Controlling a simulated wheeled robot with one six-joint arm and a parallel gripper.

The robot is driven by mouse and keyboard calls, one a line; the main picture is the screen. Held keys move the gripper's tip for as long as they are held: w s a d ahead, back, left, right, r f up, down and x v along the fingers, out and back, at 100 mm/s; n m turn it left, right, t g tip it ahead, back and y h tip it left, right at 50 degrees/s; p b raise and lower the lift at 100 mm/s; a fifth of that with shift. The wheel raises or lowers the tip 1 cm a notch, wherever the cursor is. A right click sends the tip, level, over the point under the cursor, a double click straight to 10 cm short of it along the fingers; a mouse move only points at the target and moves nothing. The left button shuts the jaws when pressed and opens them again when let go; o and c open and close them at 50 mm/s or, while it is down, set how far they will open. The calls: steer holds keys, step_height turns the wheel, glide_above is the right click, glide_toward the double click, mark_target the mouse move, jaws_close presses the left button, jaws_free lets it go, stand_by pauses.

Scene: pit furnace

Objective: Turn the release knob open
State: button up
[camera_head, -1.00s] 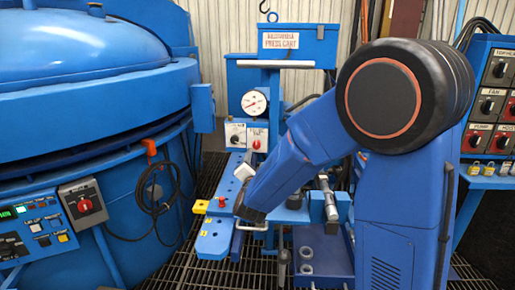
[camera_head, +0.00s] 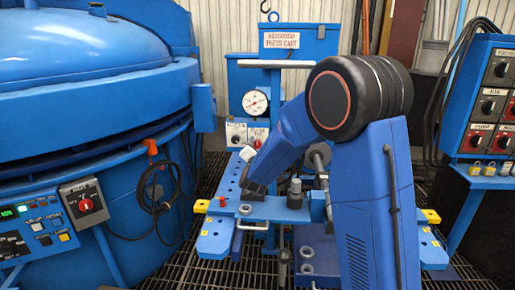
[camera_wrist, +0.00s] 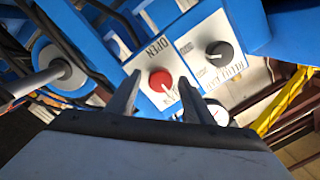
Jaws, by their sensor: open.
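The release knob (camera_wrist: 160,80) is red with a pale pointer, on a white plate (camera_wrist: 147,100) with OPEN lettered along its upper edge in the wrist view. The pointer faces away from OPEN, toward lettering near the right finger. In the head view the red knob (camera_head: 257,143) is on the right of two small boxes under the gauge. My gripper (camera_wrist: 159,77) is open and empty. Its two fingertips appear on either side of the knob; I cannot tell how much depth remains between them.
A black knob (camera_wrist: 219,50) sits on a neighbouring white plate, close to the right finger. A round gauge (camera_head: 256,103) is above the boxes. A blue furnace vessel (camera_head: 90,100) stands at the left and a switch panel (camera_head: 490,95) at the right. A grey rod (camera_wrist: 45,80) shows at left.

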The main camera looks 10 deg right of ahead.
steer(key=c, duration=1)
steer(key=shift+c, duration=0.2)
